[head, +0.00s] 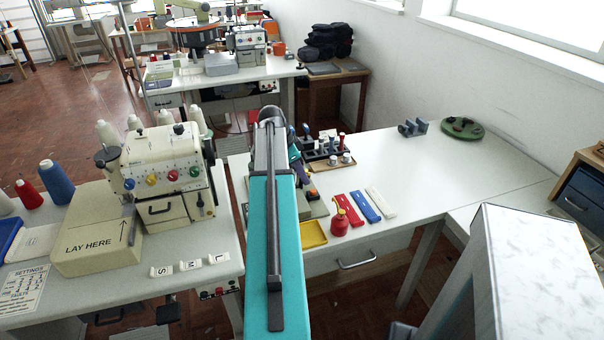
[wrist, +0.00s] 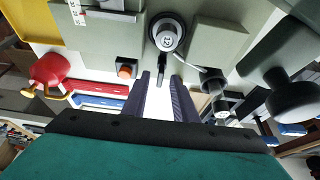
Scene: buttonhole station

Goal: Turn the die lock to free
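In the wrist view, a round silver-topped hub with a dark rim (wrist: 167,34) sits on a grey-green machine plate (wrist: 218,42). A short black lever (wrist: 165,62) points from it toward my gripper. This looks like the die lock; I cannot read any marks for its setting. My gripper (wrist: 162,77) is open, with its two dark fingers apart. The lever's tip shows between the fingertips, but I cannot tell whether they touch it. In the head view my arm hides most of the machine and the gripper.
An orange button in a black box (wrist: 126,69) is left of the fingers. A red oil can (head: 339,222) and yellow tray (head: 313,234) stand near the table's front. Red (head: 349,210), blue (head: 365,206) and white (head: 381,201) bars lie beside them.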

